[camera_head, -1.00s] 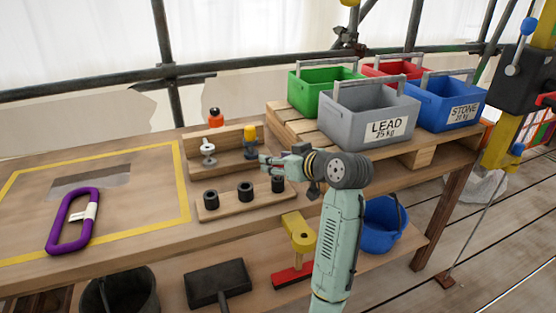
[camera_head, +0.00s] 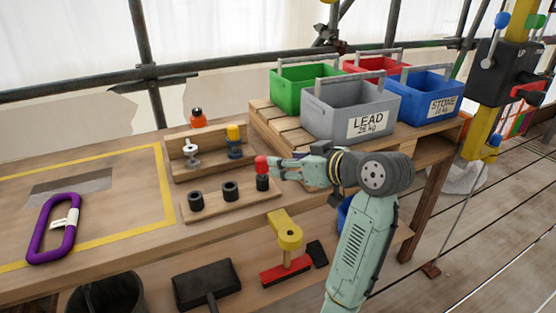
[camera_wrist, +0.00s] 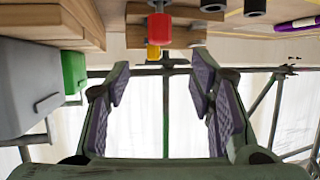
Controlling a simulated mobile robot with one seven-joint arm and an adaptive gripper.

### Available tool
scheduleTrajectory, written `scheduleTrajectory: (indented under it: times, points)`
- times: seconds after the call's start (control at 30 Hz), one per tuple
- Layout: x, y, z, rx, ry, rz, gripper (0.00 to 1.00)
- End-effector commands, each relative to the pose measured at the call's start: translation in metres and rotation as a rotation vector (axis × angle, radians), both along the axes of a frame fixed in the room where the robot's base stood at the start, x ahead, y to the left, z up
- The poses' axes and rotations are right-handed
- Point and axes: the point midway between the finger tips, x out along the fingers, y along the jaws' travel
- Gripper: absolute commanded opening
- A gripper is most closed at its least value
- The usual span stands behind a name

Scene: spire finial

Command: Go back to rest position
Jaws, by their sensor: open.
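My gripper (camera_head: 277,169) is at the front board, beside the red-topped piece (camera_head: 262,162). In the wrist view my gripper (camera_wrist: 162,85) is open, with an empty gap between its two ridged fingers. The red top (camera_wrist: 158,28) shows beyond the fingertips in that view, apart from them. The red-topped piece stands at the right black socket (camera_head: 262,183) of the wooden board (camera_head: 215,208). The middle socket (camera_head: 230,191) and left socket (camera_head: 196,201) stand beside it.
A raised block behind holds a yellow-topped piece (camera_head: 233,132) and a white-topped piece (camera_head: 190,150). A grey LEAD crate (camera_head: 325,120) and other coloured crates stand on a pallet to the right. A purple sling (camera_head: 37,238) lies left. A yellow-and-red tool (camera_head: 286,235) is below.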

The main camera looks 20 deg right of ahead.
Motion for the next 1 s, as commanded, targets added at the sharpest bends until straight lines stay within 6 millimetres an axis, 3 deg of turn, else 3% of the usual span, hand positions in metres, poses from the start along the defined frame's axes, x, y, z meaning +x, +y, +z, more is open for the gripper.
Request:
scheduleTrajectory:
  times: [0.67,0.77,0.87,1.0]
  points:
    - [-0.005,0.0,0.003,0.0,-0.001,0.001,0.49]
    - [0.011,0.019,0.009,-0.004,-0.032,0.019,0.49]
    - [0.041,0.062,0.025,-0.003,-0.102,0.049,0.49]
    - [0.081,0.154,0.061,0.011,-0.257,0.114,0.49]
